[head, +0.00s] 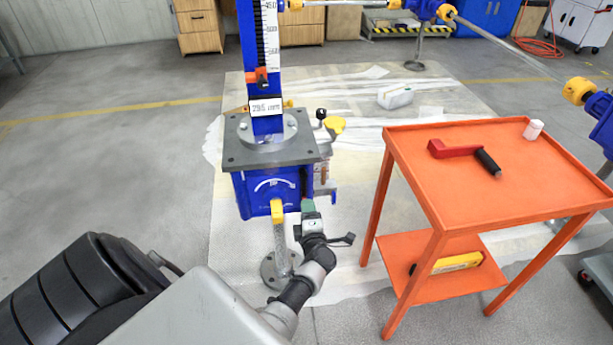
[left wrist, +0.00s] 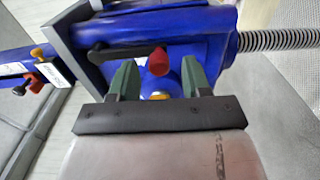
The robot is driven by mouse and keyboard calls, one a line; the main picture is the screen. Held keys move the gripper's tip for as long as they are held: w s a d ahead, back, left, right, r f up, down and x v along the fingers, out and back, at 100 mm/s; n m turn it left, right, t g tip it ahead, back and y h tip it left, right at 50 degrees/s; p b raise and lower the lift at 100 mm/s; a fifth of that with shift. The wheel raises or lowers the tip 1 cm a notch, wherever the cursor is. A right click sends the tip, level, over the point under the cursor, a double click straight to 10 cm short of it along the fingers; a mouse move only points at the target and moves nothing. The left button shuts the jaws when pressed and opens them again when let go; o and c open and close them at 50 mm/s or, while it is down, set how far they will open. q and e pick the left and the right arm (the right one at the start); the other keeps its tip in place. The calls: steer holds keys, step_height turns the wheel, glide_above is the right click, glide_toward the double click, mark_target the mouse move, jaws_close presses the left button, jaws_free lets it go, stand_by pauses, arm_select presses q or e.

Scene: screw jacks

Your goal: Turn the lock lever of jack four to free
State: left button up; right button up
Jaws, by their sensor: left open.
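A screw jack with a blue gearbox (head: 255,190) under a grey plate (head: 270,150) stands ahead of me; I cannot read a jack number. A white curved arrow marks the gearbox's front. My left gripper (head: 308,206) is at the gearbox's lower right front. In the left wrist view its green fingers (left wrist: 160,72) are open. A black lever (left wrist: 125,52) with a red knob (left wrist: 157,62) shows there; the knob lies between the fingertips, with gaps either side. I take it for the lock lever. My right gripper is not in view.
A blue post with a scale and display (head: 266,107) rises from the plate. A yellow knob (head: 335,125) and a black knob (head: 321,114) sit behind it. An orange cart (head: 410,170) stands to the right, carrying a red-and-black tool (head: 463,153). Floor at left is clear.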

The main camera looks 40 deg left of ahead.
arm_select(q)
steer(key=v, duration=0.8)
steer(key=shift+d, duration=0.2)
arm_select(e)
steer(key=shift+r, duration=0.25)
arm_select(q)
steer(key=shift+s, duration=0.15)
steer(key=s+d+f+m+g+h+p, duration=0.1)
steer(key=s+d+f+m+h+p, duration=0.2)
steer(key=s+d+f+m+h, duration=0.5)
steer(key=s+d+f+m+g+h+p, duration=0.1)
steer(key=s+d+f+m+h+p, duration=0.3)
steer(key=f+m, duration=0.65)
steer(key=s+f+m+g, duration=0.2)
steer(key=s+m+g, duration=0.1)
steer(key=s, duration=0.6)
steer(key=s+a+f+m+g+h+p, duration=0.1)
steer(key=s+f+m+g, duration=0.1)
steer(key=s+m, duration=0.3)
steer(key=s+f+m+g+p, duration=0.1)
steer(key=s+f+m+g, duration=0.1)
steer(key=s, duration=1.1)
steer(key=shift+a+f+m+g+h, duration=0.25)
steer(key=shift+a+m+g+h, duration=0.1)
steer(key=shift+m+g, duration=0.6)
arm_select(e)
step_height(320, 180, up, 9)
